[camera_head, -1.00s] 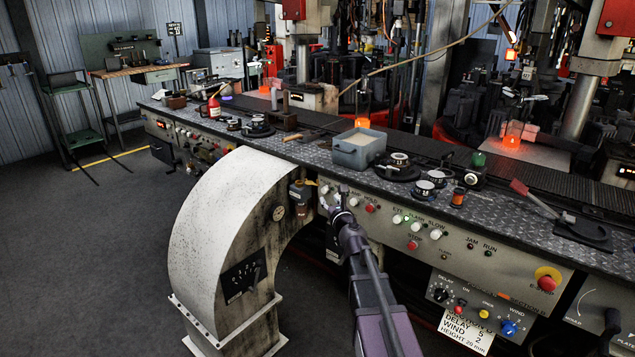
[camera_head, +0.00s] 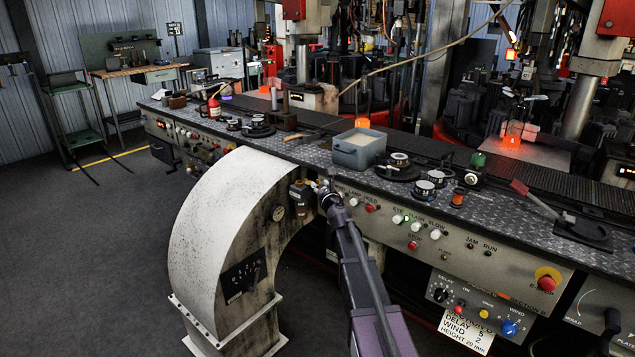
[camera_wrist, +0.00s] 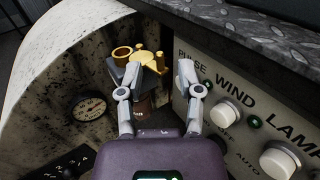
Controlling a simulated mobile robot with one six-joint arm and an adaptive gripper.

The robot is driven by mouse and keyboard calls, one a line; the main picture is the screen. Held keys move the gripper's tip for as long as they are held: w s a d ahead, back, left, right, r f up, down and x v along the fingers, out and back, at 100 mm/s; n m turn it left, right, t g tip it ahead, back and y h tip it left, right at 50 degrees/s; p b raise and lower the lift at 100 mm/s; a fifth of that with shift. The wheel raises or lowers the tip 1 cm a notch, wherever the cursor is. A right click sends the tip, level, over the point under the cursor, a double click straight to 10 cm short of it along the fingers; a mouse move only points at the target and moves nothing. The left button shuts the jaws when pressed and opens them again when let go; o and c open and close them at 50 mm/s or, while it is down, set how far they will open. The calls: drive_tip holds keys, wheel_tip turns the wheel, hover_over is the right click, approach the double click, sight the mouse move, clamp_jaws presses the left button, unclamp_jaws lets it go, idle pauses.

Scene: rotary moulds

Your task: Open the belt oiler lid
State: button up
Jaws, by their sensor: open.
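The belt oiler (camera_head: 299,193) is a small dark unit with a brown jar, mounted beside the white curved duct. In the wrist view its dark body (camera_wrist: 118,74) carries a brass ring (camera_wrist: 122,52) and a flat brass piece with small knobs (camera_wrist: 147,61). I cannot tell for certain which brass part is the lid. My gripper (camera_wrist: 159,70) is open, its left finger over the oiler body and flat brass piece, its right finger to the right near the panel. Contact cannot be made out. In the head view my gripper (camera_head: 323,186) is just right of the oiler.
The white duct (camera_head: 205,215) with a round gauge (camera_head: 278,212) stands at the left. The control panel with white knobs (camera_wrist: 225,112) is close on the right. The metal bench edge (camera_wrist: 245,30) runs above. Open floor (camera_head: 80,250) lies at far left.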

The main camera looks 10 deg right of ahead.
drive_tip(key=shift+w, duration=1.75)
clamp_jaws()
